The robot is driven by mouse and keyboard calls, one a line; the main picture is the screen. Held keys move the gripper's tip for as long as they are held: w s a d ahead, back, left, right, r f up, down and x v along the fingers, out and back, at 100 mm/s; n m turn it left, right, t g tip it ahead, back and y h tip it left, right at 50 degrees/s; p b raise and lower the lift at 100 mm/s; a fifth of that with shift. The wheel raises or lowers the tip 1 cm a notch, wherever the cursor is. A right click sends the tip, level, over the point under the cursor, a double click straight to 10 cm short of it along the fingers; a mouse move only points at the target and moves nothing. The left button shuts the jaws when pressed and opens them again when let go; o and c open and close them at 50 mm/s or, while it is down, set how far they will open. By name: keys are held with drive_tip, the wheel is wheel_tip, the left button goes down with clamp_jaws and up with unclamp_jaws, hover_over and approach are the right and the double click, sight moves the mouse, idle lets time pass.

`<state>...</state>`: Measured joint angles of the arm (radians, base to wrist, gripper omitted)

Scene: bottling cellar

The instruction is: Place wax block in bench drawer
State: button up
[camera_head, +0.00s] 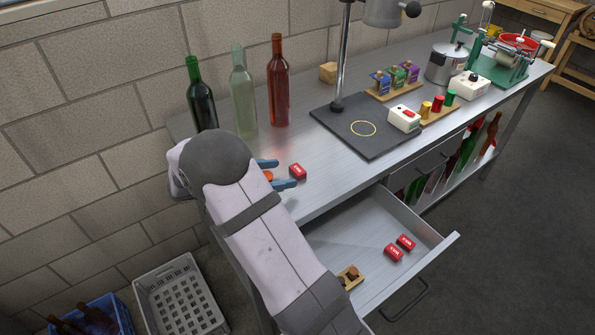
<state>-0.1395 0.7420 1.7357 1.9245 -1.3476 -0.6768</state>
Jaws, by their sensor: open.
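A small red block with a white label, which looks like the wax block (298,171), lies on the metal bench top near its front edge. My gripper (285,174) is open, its two blue fingers pointing right toward this block. The block sits just beyond the fingertips; whether they touch it I cannot tell. The bench drawer (435,246) is pulled out below the bench top. Two similar red labelled blocks (405,242) (393,253) lie inside it. A small orange patch shows between the fingers, and my arm hides the drawer's left part.
A small wooden tray (351,277) lies in the drawer. Green, clear and red-brown bottles (279,82) stand behind my gripper. A black board (370,142) with a stand is to the right. A grey crate (180,297) is on the floor. The drawer's middle has bare room.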

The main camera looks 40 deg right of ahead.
drive_tip(key=shift+p+x, duration=0.7)
drive_tip(key=shift+x, duration=2)
drive_tip(key=shift+w+r, duration=0.15)
drive_tip(key=shift+w, duration=0.05)
drive_tip(key=c, duration=1.2)
wheel_tip(320, 180, up, 10)
wheel_tip(320, 180, up, 6)
drive_tip(key=p, duration=0.6)
hover_over(296, 169)
drive_tip(key=a, duration=0.1)
drive_tip(key=shift+a+r, duration=0.2)
